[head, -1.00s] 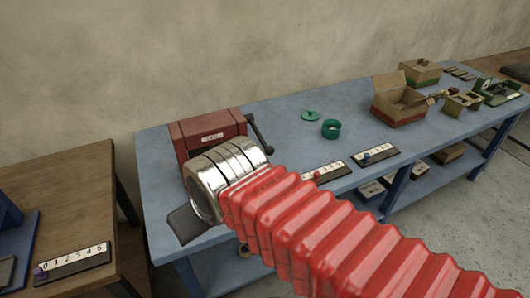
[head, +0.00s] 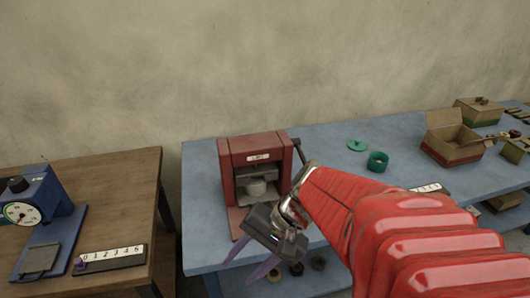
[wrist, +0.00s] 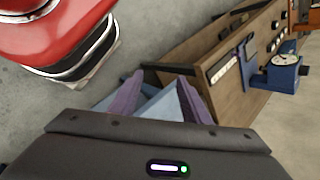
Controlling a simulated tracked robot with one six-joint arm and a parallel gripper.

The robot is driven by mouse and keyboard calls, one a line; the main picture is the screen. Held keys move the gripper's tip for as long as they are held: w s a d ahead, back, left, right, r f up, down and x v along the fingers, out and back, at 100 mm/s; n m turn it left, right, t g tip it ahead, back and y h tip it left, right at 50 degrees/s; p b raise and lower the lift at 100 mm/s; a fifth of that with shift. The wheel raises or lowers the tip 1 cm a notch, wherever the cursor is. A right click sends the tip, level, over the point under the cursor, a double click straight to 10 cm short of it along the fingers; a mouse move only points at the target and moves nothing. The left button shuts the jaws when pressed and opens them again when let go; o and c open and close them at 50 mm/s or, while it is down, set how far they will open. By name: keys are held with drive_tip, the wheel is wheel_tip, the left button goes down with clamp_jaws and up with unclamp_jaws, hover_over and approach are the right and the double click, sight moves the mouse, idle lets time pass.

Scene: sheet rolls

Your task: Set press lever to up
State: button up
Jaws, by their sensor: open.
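The red press (head: 257,165) stands on the blue table in the head view, with a grey round piece in its opening. Its dark lever (head: 298,148) is on the right side; only its upper part shows, and my arm hides the rest. The lever's position cannot be told fully. My gripper (head: 249,262) is open and empty, its purple fingers in front of and below the press, near the table's front edge. In the wrist view my gripper (wrist: 158,97) shows both fingers spread, with nothing between them. The press is not seen there.
The blue table (head: 205,190) holds a green ring (head: 378,161), a green disc (head: 357,145) and an open cardboard box (head: 452,140) to the right. A wooden table (head: 120,190) at left carries a blue gauge device (head: 35,205) and a numbered strip (head: 110,257).

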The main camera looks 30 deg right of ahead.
drive_tip(key=w+d+m+t+y, duration=0.1)
drive_tip(key=w+d+m+t, duration=0.2)
drive_tip(key=d+m+t, duration=0.3)
drive_tip(key=w+d+m+t+y, duration=0.2)
drive_tip(key=w+d+m+t, duration=0.15)
drive_tip(key=d+m, duration=0.4)
drive_tip(key=s+d+f+m+t+h, duration=0.1)
drive_tip(key=s+d+m+t+h, duration=0.1)
drive_tip(key=d+m, duration=0.4)
drive_tip(key=s+d+m+t+h, duration=0.2)
drive_tip(key=d+m+t+h, duration=0.2)
drive_tip(key=d, duration=0.7)
drive_tip(key=m+h, duration=0.2)
drive_tip(key=h, duration=0.1)
drive_tip(key=shift+d+f+h, duration=0.3)
drive_tip(key=shift+d+f, duration=0.05)
drive_tip(key=shift+d, duration=0.05)
drive_tip(key=shift+w, duration=6.9)
drive_tip(key=shift+d, duration=0.1)
drive_tip(key=shift+c, duration=0.5)
